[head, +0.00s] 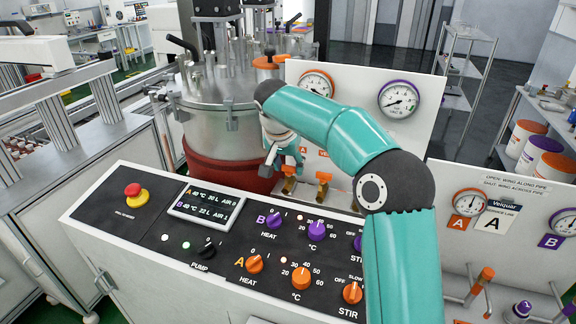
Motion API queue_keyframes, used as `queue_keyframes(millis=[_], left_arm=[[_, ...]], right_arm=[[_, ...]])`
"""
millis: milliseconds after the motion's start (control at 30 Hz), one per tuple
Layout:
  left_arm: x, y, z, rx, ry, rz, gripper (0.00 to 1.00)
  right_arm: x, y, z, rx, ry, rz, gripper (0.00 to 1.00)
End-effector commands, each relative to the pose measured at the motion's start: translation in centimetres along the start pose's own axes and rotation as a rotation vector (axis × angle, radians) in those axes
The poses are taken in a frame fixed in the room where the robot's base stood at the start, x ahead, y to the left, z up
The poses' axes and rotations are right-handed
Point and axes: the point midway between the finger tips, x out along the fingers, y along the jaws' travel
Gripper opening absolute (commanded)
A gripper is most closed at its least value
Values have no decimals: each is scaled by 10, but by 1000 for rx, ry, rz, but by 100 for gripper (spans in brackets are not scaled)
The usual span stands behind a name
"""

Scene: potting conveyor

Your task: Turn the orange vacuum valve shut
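My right gripper (284,158) is at the middle of the picture, at the end of the teal arm, in front of the steel vessel and at the lower left of the white gauge panel (350,133). Its fingers are small and partly hidden, so I cannot tell if they are open or shut. An orange valve handle (323,177) on a brass fitting stands just right of it. A brass fitting (289,186) shows right below the gripper; its top is hidden. Another orange valve handle (482,280) is on the right-hand panel. I cannot tell which is the vacuum valve. My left gripper is out of view.
The control desk (190,262) with orange and purple knobs lies in front. A red stop button (133,190) is at its left. The steel vessel (222,125) stands behind. The right panel carries gauges, a wing-position label (517,184) and a purple handle (521,308).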

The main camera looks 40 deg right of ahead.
Motion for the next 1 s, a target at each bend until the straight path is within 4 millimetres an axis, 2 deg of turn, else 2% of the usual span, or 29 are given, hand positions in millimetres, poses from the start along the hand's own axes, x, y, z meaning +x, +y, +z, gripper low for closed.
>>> queue_keyframes(millis=[33, 100, 367, 533, 667, 1000], left_arm=[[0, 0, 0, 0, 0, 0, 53], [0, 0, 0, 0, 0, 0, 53], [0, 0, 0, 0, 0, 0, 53], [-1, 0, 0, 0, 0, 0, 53], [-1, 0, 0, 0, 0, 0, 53], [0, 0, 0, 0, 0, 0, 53]], right_arm=[[0, 0, 0, 0, 0, 0, 61], [0, 0, 0, 0, 0, 0, 68], [0, 0, 0, 1, 0, 1, 68], [-9, 0, 0, 1, 1, 1, 68], [-27, -1, 0, 1, 2, -2, 68], [-93, -1, 0, 1, 1, -3, 68]])
